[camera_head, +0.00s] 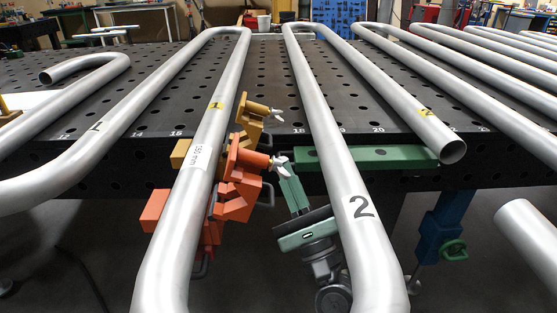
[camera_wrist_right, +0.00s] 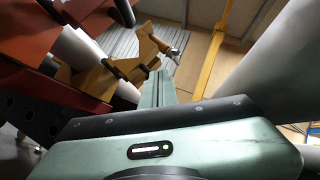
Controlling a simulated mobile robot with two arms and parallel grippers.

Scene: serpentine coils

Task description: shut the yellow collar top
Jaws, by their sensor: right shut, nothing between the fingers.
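The yellow collar (camera_head: 181,153) sits around the long grey tube left of centre, at the table's front edge. Its yellow top (camera_head: 252,109) stands up on the tube's right side, with a pale knob at its end. The tube's upper side is bare there, so the top looks open. In the right wrist view the yellow top (camera_wrist_right: 146,52) shows beyond my fingers. My right gripper (camera_head: 283,168) is shut and empty, between the two front tubes. Its fingers (camera_wrist_right: 158,80) point up toward the yellow top and appear apart from it. My left gripper is not in view.
An orange collar (camera_head: 233,200) is on the same tube, nearer, with its top (camera_head: 245,160) also raised close to my right fingers. The tube marked 2 (camera_head: 345,170) runs right of my gripper. A green bar (camera_head: 385,158) lies along the perforated table's edge (camera_head: 130,150).

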